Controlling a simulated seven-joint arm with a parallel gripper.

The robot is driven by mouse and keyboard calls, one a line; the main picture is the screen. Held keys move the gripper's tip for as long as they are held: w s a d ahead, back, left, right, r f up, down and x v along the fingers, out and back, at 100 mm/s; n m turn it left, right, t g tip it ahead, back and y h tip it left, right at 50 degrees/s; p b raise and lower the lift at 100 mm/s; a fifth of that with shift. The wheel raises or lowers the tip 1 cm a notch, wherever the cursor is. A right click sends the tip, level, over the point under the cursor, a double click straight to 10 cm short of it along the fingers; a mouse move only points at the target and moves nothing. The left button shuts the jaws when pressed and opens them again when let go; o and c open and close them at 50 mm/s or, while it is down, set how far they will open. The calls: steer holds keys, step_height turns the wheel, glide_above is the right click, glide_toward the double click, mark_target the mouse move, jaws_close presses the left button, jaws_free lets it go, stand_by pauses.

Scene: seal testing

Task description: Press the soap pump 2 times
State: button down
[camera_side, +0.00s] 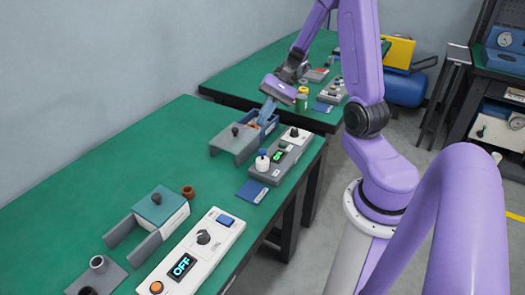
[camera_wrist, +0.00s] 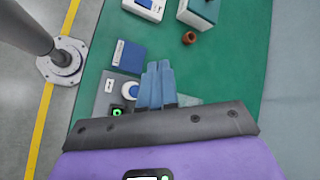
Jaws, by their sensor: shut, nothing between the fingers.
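A small white container with a blue top (camera_side: 262,160), which looks like the soap pump, stands upright on the near end of a grey panel (camera_side: 279,160).
A grey bracket with a dark knob (camera_side: 235,140) stands left of the panel. A dark blue card (camera_side: 252,190) lies in front of it. Nearer are a brown ring (camera_side: 188,191), a teal-topped box (camera_side: 160,207) and a white control box reading OFF (camera_side: 196,255). The table's left part is clear.

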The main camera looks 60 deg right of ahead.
mark_target(265, 150)
steer(key=shift+w+d+f+m+t, duration=0.15)
steer(key=shift+d+m+t, duration=0.15)
steer(key=shift+d, duration=0.2)
steer(key=shift+w+d+r+m+t, duration=0.1)
steer(key=shift+w+d+m+t, duration=0.15)
steer(key=shift+d, duration=0.25)
steer(key=shift+s+f, duration=0.1)
steer(key=shift+f, duration=0.05)
steer(key=shift+f, duration=4.35)
steer(key=shift+f, duration=0.4)
steer(key=shift+f, duration=0.85)
steer(key=shift+r, duration=1.3)
